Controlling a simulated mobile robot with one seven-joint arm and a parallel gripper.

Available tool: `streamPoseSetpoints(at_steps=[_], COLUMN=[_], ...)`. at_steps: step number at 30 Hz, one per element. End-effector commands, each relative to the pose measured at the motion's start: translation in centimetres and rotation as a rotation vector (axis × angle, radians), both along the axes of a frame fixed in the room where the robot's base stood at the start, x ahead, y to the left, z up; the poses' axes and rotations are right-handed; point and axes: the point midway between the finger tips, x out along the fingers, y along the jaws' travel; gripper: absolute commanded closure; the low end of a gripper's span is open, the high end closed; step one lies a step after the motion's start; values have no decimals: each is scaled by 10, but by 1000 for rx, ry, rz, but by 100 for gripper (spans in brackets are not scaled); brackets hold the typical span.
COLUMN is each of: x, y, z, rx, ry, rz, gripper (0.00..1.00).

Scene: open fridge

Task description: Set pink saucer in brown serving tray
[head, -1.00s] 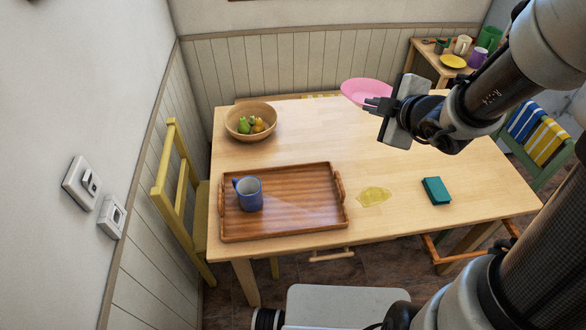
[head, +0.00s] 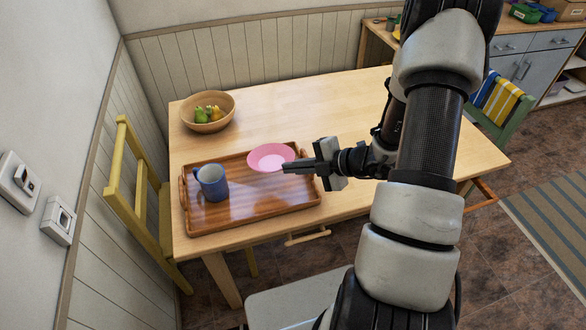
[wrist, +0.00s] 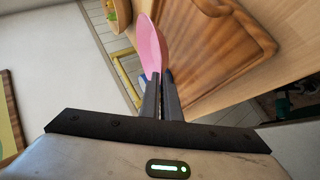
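The pink saucer (head: 268,156) is held by its edge in my gripper (head: 288,168), over the back right part of the brown serving tray (head: 262,202). In the wrist view the saucer (wrist: 150,44) stands out from between the fingertips (wrist: 161,88), which are shut on its rim. It looks tilted there and appears above the tray (wrist: 212,48); the exact gap to the tray floor is hard to tell. The tray lies on the table with a handle at each end.
A blue mug (head: 213,186) stands in the left part of the tray. A wooden bowl (head: 205,127) of fruit is behind the tray. A yellow chair (head: 128,178) is at the table's left.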

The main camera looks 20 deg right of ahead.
Motion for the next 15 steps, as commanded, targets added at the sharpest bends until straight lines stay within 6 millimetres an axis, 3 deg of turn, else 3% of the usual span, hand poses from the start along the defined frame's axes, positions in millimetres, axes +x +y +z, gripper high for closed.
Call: streamPoseSetpoints(at_steps=[15], x=[-2], y=[-1], z=[-7], rx=[14], ry=[-89], rz=[-3], gripper=[100])
